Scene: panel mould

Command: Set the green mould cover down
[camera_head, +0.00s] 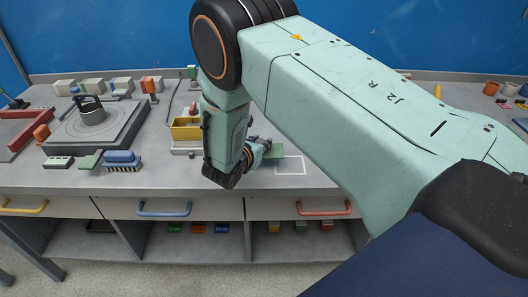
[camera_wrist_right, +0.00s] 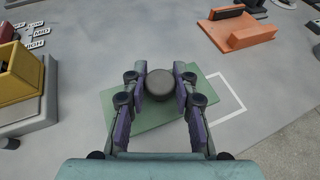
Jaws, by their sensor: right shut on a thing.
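The green mould cover (camera_wrist_right: 130,132) is a flat green plate with a dark round knob (camera_wrist_right: 161,84) on top. My right gripper (camera_wrist_right: 161,88) is shut on the knob, with one finger on each side. In the right wrist view the cover lies askew to a white outlined rectangle (camera_wrist_right: 238,97) and overlaps part of it. In the head view the cover (camera_head: 275,151) shows beside my right gripper (camera_head: 256,151), over the left upper part of the outline (camera_head: 290,166). I cannot tell whether the cover touches the bench. My left gripper is not in view.
A yellow bin (camera_head: 186,130) stands left of my right arm. The bench is clear around the outline's right side.

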